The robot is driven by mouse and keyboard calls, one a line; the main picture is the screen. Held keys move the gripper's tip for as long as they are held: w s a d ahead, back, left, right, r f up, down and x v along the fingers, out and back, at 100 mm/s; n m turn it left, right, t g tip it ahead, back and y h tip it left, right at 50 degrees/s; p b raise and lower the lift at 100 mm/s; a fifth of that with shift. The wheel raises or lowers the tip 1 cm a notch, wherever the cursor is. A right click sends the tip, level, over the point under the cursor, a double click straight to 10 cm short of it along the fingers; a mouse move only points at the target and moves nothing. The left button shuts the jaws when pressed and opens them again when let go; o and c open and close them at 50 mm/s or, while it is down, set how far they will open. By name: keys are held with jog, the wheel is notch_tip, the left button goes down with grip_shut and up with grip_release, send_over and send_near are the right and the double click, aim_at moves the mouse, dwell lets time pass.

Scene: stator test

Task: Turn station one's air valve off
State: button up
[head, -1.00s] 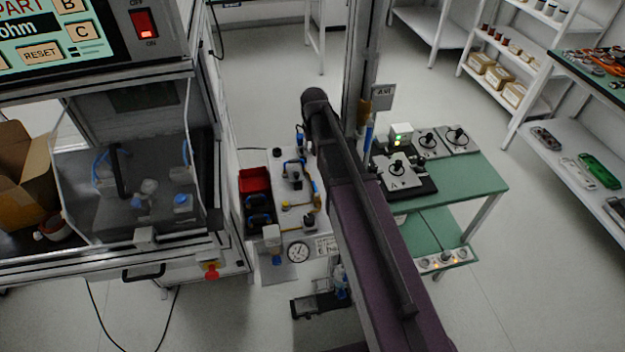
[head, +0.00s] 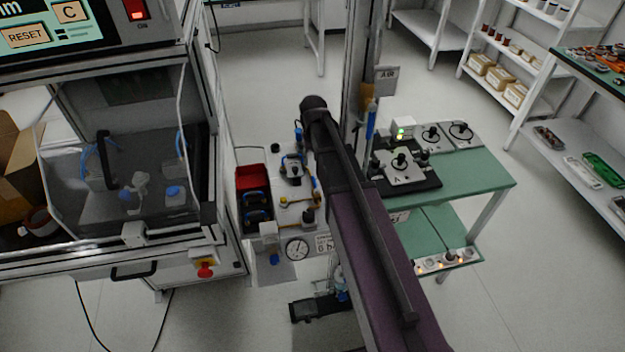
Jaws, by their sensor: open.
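A grey sign (head: 386,80), its lettering blurred but seeming to read AIR, is on the upright post. A blue upright part (head: 371,122) is below it. A white bench unit (head: 275,224) left of my arm carries small fittings, a yellow part (head: 285,203) and a round gauge (head: 297,249) on its front. I cannot tell which part is station one's air valve, nor its setting. My purple arm link hides part of the middle.
A glazed machine (head: 125,265) with a red stop button (head: 205,270) stands at left. A green table (head: 470,185) with test devices is at right, and shelves (head: 480,45) stand behind. Floor is free at lower right.

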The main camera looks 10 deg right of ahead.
aim_at(313, 177)
jog(key=shift+f+b, duration=3.55)
jog(key=shift+f, duration=0.3)
grip_shut()
